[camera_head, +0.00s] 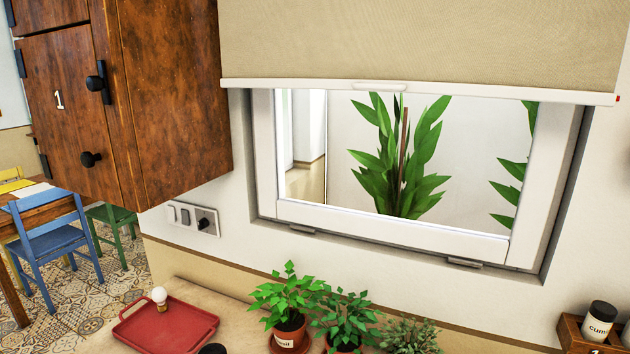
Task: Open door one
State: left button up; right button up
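A dark brown wooden wall cabinet (175,95) hangs at the upper left. Its door marked with a white 1 (65,120) faces left and looks shut. A round black knob (90,159) sits near the door's lower right. Another black knob (95,83) sits higher, near the right edge, by a dark plate. Dark hinge-like fittings (43,165) show on the door's left edge. The cabinet's top is cut off by the frame. Neither of my grippers is in view.
Below the window (420,230), a counter (245,305) holds a red tray (170,335), potted plants (290,320) and a wooden box (575,335) with jars. A blue chair (55,240) stands at the left. The space under the cabinet looks clear.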

aim_at(70, 120)
jog(key=u, duration=1.25)
